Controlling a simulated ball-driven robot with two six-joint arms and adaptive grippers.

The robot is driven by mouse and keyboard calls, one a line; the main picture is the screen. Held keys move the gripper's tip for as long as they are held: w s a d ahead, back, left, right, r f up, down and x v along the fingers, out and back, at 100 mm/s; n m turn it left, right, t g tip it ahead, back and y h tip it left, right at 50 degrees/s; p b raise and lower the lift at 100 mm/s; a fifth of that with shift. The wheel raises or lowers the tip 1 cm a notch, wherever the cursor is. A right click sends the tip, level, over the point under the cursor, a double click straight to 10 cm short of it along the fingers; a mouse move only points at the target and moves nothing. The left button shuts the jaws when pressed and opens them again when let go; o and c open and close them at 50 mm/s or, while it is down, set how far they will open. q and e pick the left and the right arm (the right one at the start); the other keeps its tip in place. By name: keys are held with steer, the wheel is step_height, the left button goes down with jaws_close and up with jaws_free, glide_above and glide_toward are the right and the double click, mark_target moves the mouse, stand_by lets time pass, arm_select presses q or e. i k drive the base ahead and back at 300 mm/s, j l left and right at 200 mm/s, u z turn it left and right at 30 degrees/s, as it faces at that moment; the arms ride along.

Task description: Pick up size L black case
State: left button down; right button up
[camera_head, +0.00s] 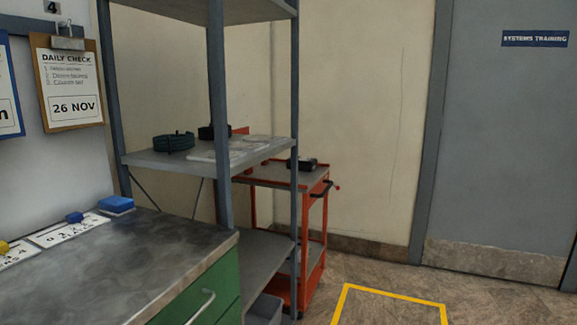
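No black case can be made out for certain. A small black object (302,163) lies on top of the red cart. Another dark object (208,131) sits on the middle shelf, partly hidden by the rack's post. Both are too small to tell whether either is a case, and no size mark is readable. Neither of my grippers is in view.
The grey shelf rack (217,110) stands between the green workbench (150,262) and the red cart (318,240). A dark green coil (174,142) lies on the shelf. Blue blocks (116,204) are on the bench. Open floor with a yellow outline (395,295) lies right, before a grey door (505,150).

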mark_target(305, 164)
steer(key=z, duration=0.25)
steer(key=i+u, duration=0.1)
steer(key=u, duration=0.3)
steer(key=i+l+u, duration=0.1)
steer(key=u, duration=0.3)
steer(key=i+l+u, duration=0.35)
steer(key=l, duration=0.3)
steer(key=i+l+u, duration=0.4)
steer(key=l, duration=0.35)
steer(key=i, duration=0.1)
